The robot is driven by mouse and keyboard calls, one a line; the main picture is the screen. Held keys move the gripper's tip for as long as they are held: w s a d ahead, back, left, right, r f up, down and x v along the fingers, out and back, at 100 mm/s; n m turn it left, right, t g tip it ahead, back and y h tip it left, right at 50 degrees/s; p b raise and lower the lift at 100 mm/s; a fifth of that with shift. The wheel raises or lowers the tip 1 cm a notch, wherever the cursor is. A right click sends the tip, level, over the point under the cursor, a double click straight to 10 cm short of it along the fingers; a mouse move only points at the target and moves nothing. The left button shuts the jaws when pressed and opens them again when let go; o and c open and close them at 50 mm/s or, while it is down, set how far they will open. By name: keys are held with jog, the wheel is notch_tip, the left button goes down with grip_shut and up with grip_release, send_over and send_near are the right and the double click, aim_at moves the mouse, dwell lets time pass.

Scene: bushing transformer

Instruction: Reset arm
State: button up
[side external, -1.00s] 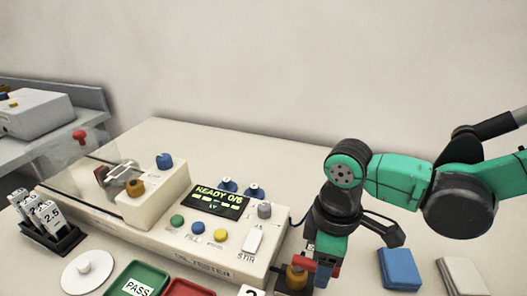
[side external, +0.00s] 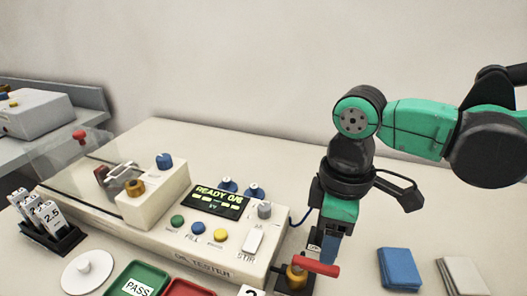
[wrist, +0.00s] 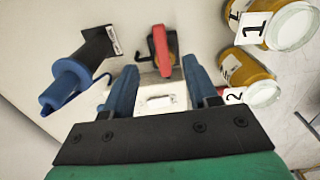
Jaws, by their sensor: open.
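My gripper (side external: 331,246) points down beside the right end of the oil tester (side external: 160,232). In the wrist view my gripper (wrist: 160,82) has its two blue fingers spread, with nothing held between them. A brass valve (side external: 295,277) with a red lever handle (side external: 316,265) stands just below my gripper in the side view. The red handle (wrist: 162,50) shows past the fingertips in the wrist view, apart from them. The tester's display (side external: 216,201) reads READY 0/6.
Amber jars labelled 1 (wrist: 252,20) and 2 (wrist: 245,75) stand to the right in the wrist view. A blue-and-black cylinder (wrist: 75,80) is at the left. Blue (side external: 399,269) and pale (side external: 461,276) pads lie right of my gripper. The space above the table is open.

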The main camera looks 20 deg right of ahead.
jog(key=w+d+r+m+t, duration=0.1)
jog(key=w+d+m+t, duration=0.1)
jog(key=d+m+t, duration=0.5)
jog(key=d+m, duration=0.2)
jog(key=d, duration=0.4)
jog(key=shift+w+d, duration=0.35)
